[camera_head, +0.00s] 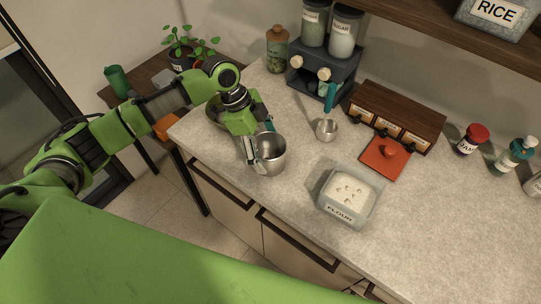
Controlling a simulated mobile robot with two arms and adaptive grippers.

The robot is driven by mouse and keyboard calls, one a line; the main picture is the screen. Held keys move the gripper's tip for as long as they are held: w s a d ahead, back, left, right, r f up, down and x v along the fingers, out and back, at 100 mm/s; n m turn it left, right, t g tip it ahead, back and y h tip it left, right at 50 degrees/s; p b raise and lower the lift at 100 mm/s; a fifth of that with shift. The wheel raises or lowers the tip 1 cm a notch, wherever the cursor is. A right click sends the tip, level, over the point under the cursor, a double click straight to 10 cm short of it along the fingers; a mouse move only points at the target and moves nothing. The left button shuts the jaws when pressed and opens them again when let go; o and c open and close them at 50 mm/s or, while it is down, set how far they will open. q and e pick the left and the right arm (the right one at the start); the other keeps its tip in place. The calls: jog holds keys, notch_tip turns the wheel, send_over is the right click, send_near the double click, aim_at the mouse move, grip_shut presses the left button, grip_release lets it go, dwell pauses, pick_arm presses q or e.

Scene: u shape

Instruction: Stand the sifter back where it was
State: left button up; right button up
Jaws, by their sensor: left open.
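A metal cup-shaped vessel (271,154), which looks like the sifter, stands upright on the counter near its left front edge. My left gripper (256,145) is open at the vessel's left rim and side. I cannot tell whether the fingers touch it, and the gripper hides part of that side. A small metal scoop (327,130) with a teal handle is on the counter to the right. My right gripper is not in view.
An open flour container (343,217) stands to the right of the vessel. Its likely red lid (385,158) lies before a wooden drawer box (398,114). A jar rack (322,75) stands at the back. The counter (440,235) is clear at the right front.

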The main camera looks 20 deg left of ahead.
pick_arm(q)
jog(key=b+v, duration=0.2)
jog(key=v, duration=0.7)
jog(key=shift+f, duration=0.1)
